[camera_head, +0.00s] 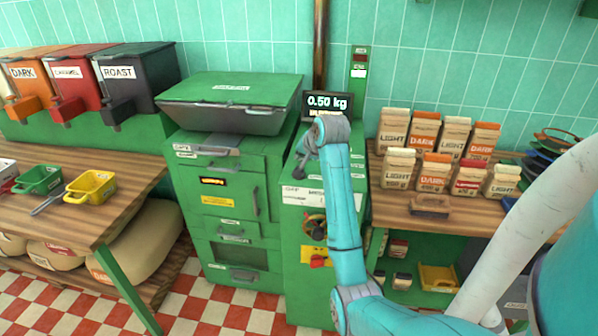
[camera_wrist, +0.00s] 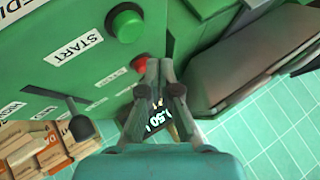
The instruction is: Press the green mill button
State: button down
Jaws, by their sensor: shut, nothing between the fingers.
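The green button (camera_wrist: 126,22) shows in the wrist view, a round raised cap on the green mill panel beside a START label (camera_wrist: 75,48). My gripper (camera_wrist: 158,62) is shut and empty. Its fingertips are below and right of the green button in that view, next to a red button (camera_wrist: 139,63) that they partly cover. Whether they touch the panel I cannot tell. In the head view my gripper (camera_head: 300,172) hangs over the top of the green mill (camera_head: 312,250). The green button is not visible in the head view, where my arm and gripper are in front.
A display (camera_head: 326,104) reading 0.50 kg stands behind my gripper. A large green lidded machine (camera_head: 232,97) is close on the left. Several coffee bags (camera_head: 435,170) stand on the wooden table to the right. A black lever (camera_wrist: 78,122) sticks up from the panel.

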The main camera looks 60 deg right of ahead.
jog(key=shift+r, duration=1.4)
